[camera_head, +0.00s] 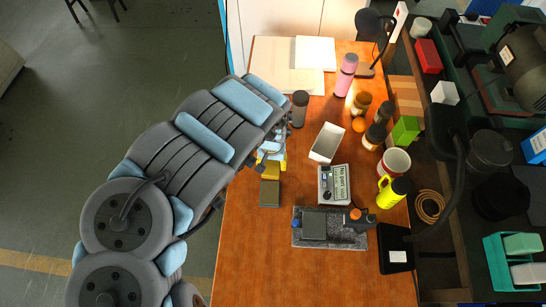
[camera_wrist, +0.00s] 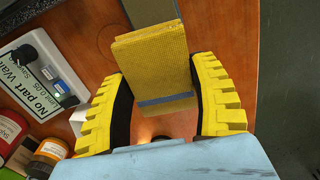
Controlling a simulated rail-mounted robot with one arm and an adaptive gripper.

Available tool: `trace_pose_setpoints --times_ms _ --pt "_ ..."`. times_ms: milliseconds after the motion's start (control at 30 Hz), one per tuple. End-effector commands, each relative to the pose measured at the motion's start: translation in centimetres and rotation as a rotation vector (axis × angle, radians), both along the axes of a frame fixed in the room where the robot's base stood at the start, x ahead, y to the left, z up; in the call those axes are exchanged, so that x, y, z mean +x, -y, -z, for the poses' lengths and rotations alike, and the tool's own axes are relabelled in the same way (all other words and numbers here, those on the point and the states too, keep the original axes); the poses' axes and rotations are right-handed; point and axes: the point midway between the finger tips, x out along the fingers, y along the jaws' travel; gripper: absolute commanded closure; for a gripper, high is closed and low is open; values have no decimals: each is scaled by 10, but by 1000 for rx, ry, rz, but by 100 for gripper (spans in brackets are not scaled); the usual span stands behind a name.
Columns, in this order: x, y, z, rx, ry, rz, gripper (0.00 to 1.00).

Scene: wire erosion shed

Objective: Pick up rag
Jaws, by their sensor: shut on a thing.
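The rag (camera_wrist: 150,55) is a folded yellow cloth with a blue-grey stripe. It sits between the two yellow ridged fingers of my gripper (camera_wrist: 160,72) in the wrist view, and the gripper is shut on it. In the head view the rag (camera_head: 270,172) shows as a small yellow patch near the left edge of the table, just below my gripper (camera_head: 271,158). The arm and gripper hide part of it there. I cannot tell whether the rag still touches the table.
An olive-grey block (camera_head: 270,194) lies right beside the rag. A labelled instrument box (camera_head: 334,184), a white open box (camera_head: 327,143) and a grey plate with a fixture (camera_head: 330,229) stand to the right. A dark grey cylinder (camera_head: 300,108) stands near the arm. The table's front is clear.

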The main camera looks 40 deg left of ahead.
Motion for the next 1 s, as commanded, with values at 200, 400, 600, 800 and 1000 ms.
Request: trace_pose_setpoints --times_ms 200,400,600,800,1000 --pt "-14 8 -10 1 -1 0 68" --pt "-23 15 -16 -3 -4 0 68" --pt "-31 20 -19 -2 -3 -1 68" --pt "-35 23 -21 -1 -1 1 68" --pt "-36 24 -20 0 0 0 68"
